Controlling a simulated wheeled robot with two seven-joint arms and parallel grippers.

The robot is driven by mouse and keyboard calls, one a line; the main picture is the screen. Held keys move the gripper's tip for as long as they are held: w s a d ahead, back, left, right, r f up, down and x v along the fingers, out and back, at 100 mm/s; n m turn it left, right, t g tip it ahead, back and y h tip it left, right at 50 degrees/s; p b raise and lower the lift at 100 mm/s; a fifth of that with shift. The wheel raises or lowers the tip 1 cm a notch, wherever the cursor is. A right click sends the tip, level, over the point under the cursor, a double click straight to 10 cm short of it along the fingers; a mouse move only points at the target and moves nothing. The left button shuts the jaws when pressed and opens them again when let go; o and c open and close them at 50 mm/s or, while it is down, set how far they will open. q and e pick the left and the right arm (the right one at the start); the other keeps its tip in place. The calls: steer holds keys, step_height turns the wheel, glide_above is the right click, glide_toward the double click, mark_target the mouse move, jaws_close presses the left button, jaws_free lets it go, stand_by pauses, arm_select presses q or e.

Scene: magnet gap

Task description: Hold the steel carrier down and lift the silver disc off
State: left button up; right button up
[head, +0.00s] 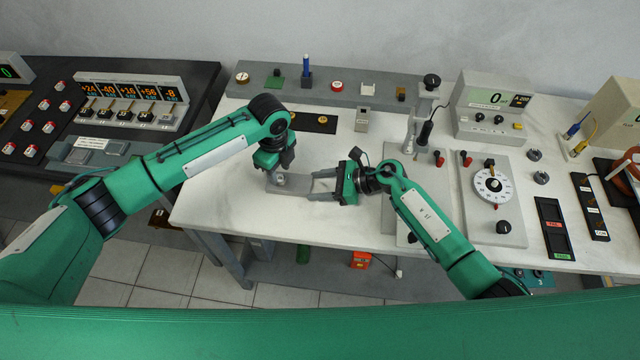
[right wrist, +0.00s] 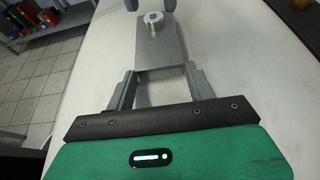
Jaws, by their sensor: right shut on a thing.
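The steel carrier (head: 300,191) is a flat grey plate lying on the white bench; it also shows in the right wrist view (right wrist: 168,50). The small round silver disc (right wrist: 153,27) stands on its far end and shows small in the head view (head: 280,181). My right gripper (head: 318,184) is shut on the carrier's near end, with a finger along each side (right wrist: 160,76). My left gripper (head: 279,172) points down over the disc's end. In the right wrist view its fingertips (right wrist: 149,5) are apart, just beyond the disc, whose contact with them I cannot tell.
A grey block (head: 362,119) and a black strip (head: 313,123) lie behind the carrier. A dial panel (head: 494,205) is to the right. The bench's front edge (head: 290,238) is close. Bare bench top lies left of and in front of the carrier.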

arm_select(q)
steer(key=shift+f, duration=0.95)
steer(key=c, duration=0.7)
steer(key=shift+r, duration=2.55)
steer(key=shift+c, duration=0.2)
arm_select(e)
steer(key=o, duration=1.1)
steer(key=shift+o, duration=0.2)
steer(key=v, duration=1.2)
